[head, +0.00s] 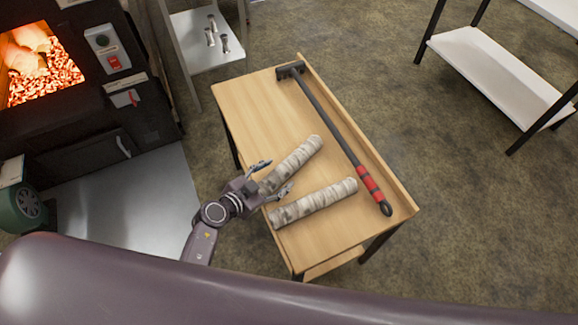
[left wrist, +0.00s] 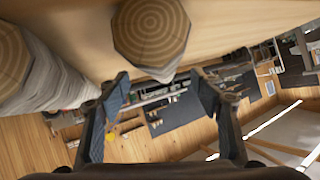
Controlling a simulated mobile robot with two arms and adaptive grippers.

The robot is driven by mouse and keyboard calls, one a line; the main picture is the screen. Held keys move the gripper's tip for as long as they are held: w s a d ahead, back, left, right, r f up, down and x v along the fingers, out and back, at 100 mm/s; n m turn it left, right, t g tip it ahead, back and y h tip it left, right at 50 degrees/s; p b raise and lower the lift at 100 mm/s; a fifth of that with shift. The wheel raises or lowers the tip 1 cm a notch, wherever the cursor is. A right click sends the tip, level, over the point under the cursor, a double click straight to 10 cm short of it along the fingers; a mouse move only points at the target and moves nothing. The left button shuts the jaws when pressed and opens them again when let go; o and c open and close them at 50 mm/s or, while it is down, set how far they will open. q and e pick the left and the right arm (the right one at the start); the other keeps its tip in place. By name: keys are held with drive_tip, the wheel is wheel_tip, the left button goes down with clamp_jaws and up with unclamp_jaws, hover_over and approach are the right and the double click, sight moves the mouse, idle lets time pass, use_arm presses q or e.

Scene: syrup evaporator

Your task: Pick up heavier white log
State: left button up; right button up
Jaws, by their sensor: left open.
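Two whitish birch-bark logs lie on a light wooden table (head: 250,105) in the head view. The far log (head: 298,157) lies slanted, with its near end at my left gripper (head: 272,178). The near log (head: 315,203) lies to the right of the gripper. Neither looks clearly heavier. My left gripper is open and empty, its fingers spread near the far log's end. In the left wrist view, a ringed log end (left wrist: 150,32) shows just above and between the open fingertips (left wrist: 160,82). The other log (left wrist: 45,80) is at the left. My right gripper is not in view.
A long black tool with a red grip (head: 340,140) lies along the table's raised far edge. A lit firebox (head: 40,65) stands at the upper left. A small white shelf (head: 207,50) holds small metallic items. Open floor (head: 480,220) is on the right.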

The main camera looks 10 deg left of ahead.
sight(282, 170)
use_arm(q)
drive_tip(key=b+x, duration=0.1)
drive_tip(key=x, duration=0.5)
drive_tip(key=shift+r+b, duration=0.2)
drive_tip(key=shift+b, duration=0.1)
drive_tip(key=c, duration=1.5)
clamp_jaws()
drive_tip(key=shift+w+r, duration=0.1)
drive_tip(key=shift+r, duration=0.05)
